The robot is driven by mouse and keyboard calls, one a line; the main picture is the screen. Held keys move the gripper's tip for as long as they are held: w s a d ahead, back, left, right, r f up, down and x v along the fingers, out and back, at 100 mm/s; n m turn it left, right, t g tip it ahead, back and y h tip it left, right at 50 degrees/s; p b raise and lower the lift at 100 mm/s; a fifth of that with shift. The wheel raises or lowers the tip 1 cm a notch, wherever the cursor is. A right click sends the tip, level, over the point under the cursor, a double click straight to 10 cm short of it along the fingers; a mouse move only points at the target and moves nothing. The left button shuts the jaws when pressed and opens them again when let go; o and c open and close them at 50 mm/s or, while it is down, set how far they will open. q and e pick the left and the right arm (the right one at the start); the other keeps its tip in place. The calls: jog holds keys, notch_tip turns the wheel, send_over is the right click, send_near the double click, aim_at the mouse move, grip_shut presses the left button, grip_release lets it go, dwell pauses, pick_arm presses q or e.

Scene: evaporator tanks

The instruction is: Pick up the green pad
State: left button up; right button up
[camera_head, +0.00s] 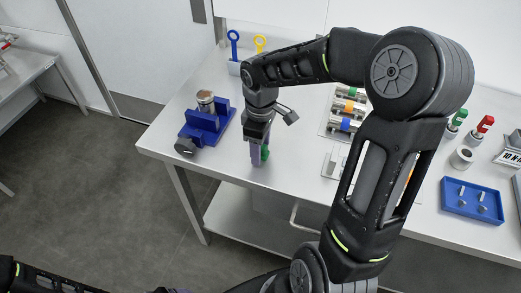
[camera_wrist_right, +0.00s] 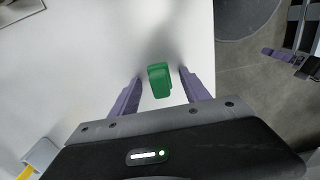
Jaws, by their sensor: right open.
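The green pad (camera_wrist_right: 159,80) is a small green block on the white table, near its front edge. My right gripper (camera_head: 257,158) points down at the table. In the right wrist view my right gripper (camera_wrist_right: 157,92) is open, with one purple finger on each side of the pad and a gap on both sides. My left gripper shows partly at the upper right of the right wrist view (camera_wrist_right: 283,56); its jaws are too unclear to judge.
A blue fixture (camera_head: 207,126) holding a metal cylinder stands left of my right gripper. Several coloured-banded fittings (camera_head: 349,107) lie behind my right arm. A blue tray (camera_head: 472,200) with small metal parts sits at the right. Bare table (camera_head: 222,170) lies around the pad.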

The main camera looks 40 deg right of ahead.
grip_shut()
dwell(0.6)
